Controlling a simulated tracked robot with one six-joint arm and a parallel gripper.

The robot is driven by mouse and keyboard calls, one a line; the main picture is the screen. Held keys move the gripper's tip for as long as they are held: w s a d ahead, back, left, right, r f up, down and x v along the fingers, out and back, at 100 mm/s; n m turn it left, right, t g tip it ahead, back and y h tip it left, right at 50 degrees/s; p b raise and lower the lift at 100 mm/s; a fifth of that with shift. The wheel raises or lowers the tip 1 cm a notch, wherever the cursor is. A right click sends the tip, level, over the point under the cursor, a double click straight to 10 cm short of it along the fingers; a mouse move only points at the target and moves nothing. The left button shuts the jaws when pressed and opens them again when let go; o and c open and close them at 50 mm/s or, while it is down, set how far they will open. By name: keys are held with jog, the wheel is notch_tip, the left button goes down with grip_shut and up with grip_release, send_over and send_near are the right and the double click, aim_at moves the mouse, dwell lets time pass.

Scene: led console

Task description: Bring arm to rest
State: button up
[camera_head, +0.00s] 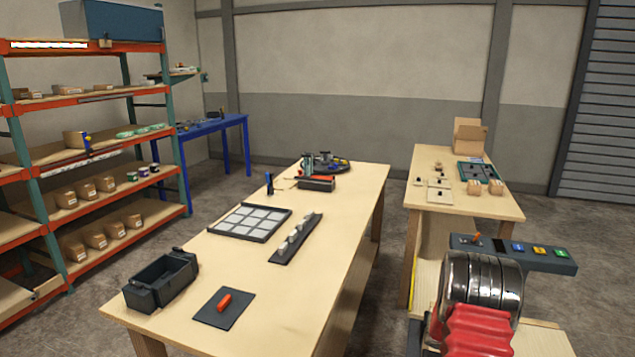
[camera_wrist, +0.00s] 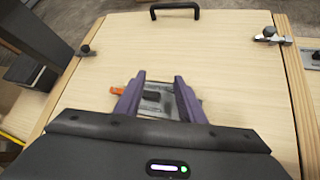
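My gripper (camera_wrist: 159,77) shows in the wrist view with its two purple fingers apart. A small dark piece on a grey plate (camera_wrist: 152,96) shows between the fingers; I cannot tell whether they touch it. An orange bit (camera_wrist: 117,91) shows beside the left finger. Beyond is a pale wooden panel (camera_wrist: 215,60) with a black handle (camera_wrist: 175,11). In the head view my arm (camera_head: 480,290), silver and red, stands at the lower right; my gripper cannot be made out there. Behind the arm is a dark console (camera_head: 545,262) with blue, yellow and green buttons and an orange-tipped lever.
A long table (camera_head: 255,278) holds a black bin (camera_head: 160,282), a dark plate with a red piece (camera_head: 224,302), and a tray of pale squares (camera_head: 250,222). Another table (camera_head: 425,160) holds boxes and small parts. Shelves (camera_head: 40,230) stand left. Floor shows between the tables.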

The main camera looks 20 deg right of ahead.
jog(key=s+a+r+m+t+y, duration=0.2)
jog(key=a+r, duration=0.8)
jog(key=a, duration=0.9)
jog(key=s+a+r+m+t+y, duration=0.3)
jog(key=a+r, duration=0.8)
jog(key=a, duration=0.7)
jog(key=s+a+r+m+t+y, duration=0.3)
jog(key=a+r, duration=0.7)
jog(key=a, duration=0.9)
jog(key=shift+s+a+r+m+t+y, duration=0.2)
jog(key=shift+a+m+t+y, duration=0.25)
jog(key=shift+m+y, duration=0.5)
jog(key=shift+d, duration=0.1)
